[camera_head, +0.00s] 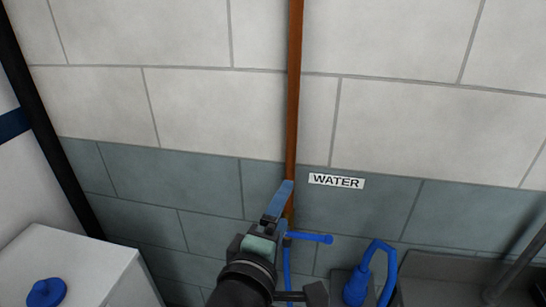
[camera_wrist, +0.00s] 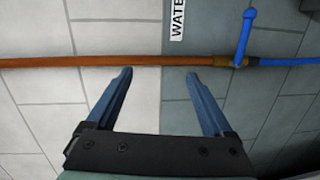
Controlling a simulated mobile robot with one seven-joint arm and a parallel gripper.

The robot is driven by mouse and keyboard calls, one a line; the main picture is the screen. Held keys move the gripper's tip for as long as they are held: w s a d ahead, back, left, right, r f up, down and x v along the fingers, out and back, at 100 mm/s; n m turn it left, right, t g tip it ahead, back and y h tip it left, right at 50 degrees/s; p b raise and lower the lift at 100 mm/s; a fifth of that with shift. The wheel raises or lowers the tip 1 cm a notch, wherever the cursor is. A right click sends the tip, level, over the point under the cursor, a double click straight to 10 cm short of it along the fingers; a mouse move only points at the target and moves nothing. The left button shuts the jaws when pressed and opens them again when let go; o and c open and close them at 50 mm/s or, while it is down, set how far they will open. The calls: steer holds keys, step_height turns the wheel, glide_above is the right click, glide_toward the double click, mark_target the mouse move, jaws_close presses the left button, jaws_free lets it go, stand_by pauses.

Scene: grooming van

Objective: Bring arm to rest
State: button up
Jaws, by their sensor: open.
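My gripper (camera_head: 281,200) is in front of the tiled wall in the head view, with one finger seen nearly edge-on over the copper pipe (camera_head: 294,90). In the wrist view, my gripper (camera_wrist: 158,75) has its two blue fingers spread wide with nothing between them. Their tips appear just short of the copper pipe (camera_wrist: 60,62), which runs across the picture; contact cannot be told. A blue valve lever (camera_head: 310,237) sticks out to the right below the gripper. The lever also shows at upper right in the wrist view (camera_wrist: 244,38), apart from the fingers.
A WATER label (camera_head: 336,181) is on the wall right of the pipe. A blue line (camera_wrist: 290,61) continues past the valve. A blue looped hose fitting (camera_head: 357,287) and grey basin (camera_head: 435,280) are at lower right. A white cabinet (camera_head: 75,262) bears a blue item (camera_head: 46,292).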

step_height(320, 180, up, 21)
steer(key=s+m+t+y, duration=0.2)
steer(key=m+t, duration=0.4)
steer(key=m, duration=0.2)
steer(key=s+a+r+m+t+y, duration=0.1)
steer(key=s+r+m+t+y, duration=0.2)
steer(key=s+r, duration=0.7)
step_height(320, 180, up, 5)
steer(key=m+t, duration=0.2)
steer(key=shift+s+a+f+m, duration=0.15)
steer(key=shift+s+m, duration=0.25)
